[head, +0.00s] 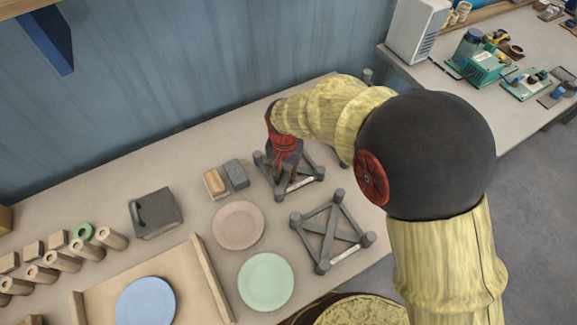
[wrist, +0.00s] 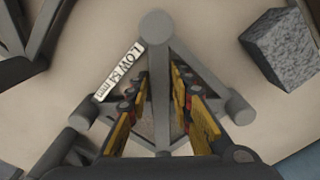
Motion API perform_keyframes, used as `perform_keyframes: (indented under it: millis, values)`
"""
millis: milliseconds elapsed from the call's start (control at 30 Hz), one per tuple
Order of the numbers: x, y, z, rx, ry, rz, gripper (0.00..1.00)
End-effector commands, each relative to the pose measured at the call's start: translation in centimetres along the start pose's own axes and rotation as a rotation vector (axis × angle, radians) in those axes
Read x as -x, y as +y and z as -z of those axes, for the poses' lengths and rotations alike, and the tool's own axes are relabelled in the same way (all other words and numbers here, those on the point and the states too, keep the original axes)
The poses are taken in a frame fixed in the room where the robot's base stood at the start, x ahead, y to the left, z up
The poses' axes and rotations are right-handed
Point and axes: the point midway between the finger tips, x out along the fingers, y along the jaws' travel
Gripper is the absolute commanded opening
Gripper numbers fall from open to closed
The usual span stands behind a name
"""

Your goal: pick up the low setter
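The low setter (wrist: 158,28) is a grey triangular frame with round corner posts and a white label reading "LOW 54 mm" in the wrist view. In the head view the low setter (head: 301,183) stands on the table at the back, partly hidden under my gripper (head: 284,172). In the wrist view my gripper (wrist: 160,85) points down at the setter, with its two yellow-and-black fingers on either side of one grey bar. A gap shows between the fingers and the bar, so it is open. How deep the fingertips reach is unclear.
A second similar grey frame (head: 331,236) stands just in front. A grey block (head: 236,174) and a tan-topped block (head: 215,183) lie to the left. A pink plate (head: 238,225), a green plate (head: 266,281) and a dark box (head: 155,212) are nearby.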

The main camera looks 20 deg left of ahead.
Motion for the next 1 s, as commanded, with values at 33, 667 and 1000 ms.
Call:
perform_keyframes:
  millis: [33, 667, 1000]
  values:
    - [0.00, 0.01, -0.01, 0.000, 0.000, 0.000, 0.18]
    - [-0.01, 0.02, -0.02, 0.000, 0.000, 0.000, 0.00]
    - [-0.02, 0.03, -0.02, 0.000, -0.001, -0.001, 0.00]
